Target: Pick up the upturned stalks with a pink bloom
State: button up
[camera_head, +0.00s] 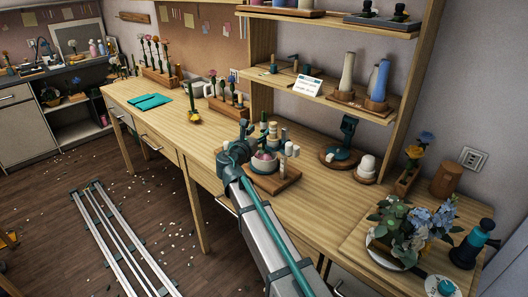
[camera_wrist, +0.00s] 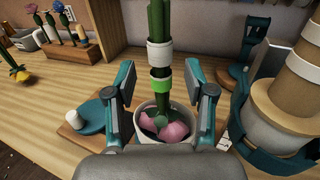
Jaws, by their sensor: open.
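The upturned stalks (camera_wrist: 159,35) are a green bundle with a white band and a bright green band, standing nearly upright. Their pink bloom (camera_wrist: 172,132) is head down in a white bowl (camera_wrist: 148,112). The bloom also shows in the head view (camera_head: 263,155), beside my gripper. My gripper (camera_wrist: 165,85) is open, with one finger on each side of the stalks in the wrist view. Clear gaps show between the fingers and the stalks. How far the fingers reach around them in depth I cannot tell. The palm hides the near part of the bowl.
A wooden spool stack in a teal holder (camera_wrist: 283,108) stands close to my right finger. A teal disc with a white knob (camera_wrist: 81,118) lies at left. A yellow flower (camera_head: 194,117) lies on the bench (camera_head: 160,113). Shelves rise behind; the bench's left part has free room.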

aim_at(262, 128)
jog(key=p+x, duration=0.1)
jog(key=x, duration=0.4)
jog(key=shift+s, duration=0.1)
grip_shut()
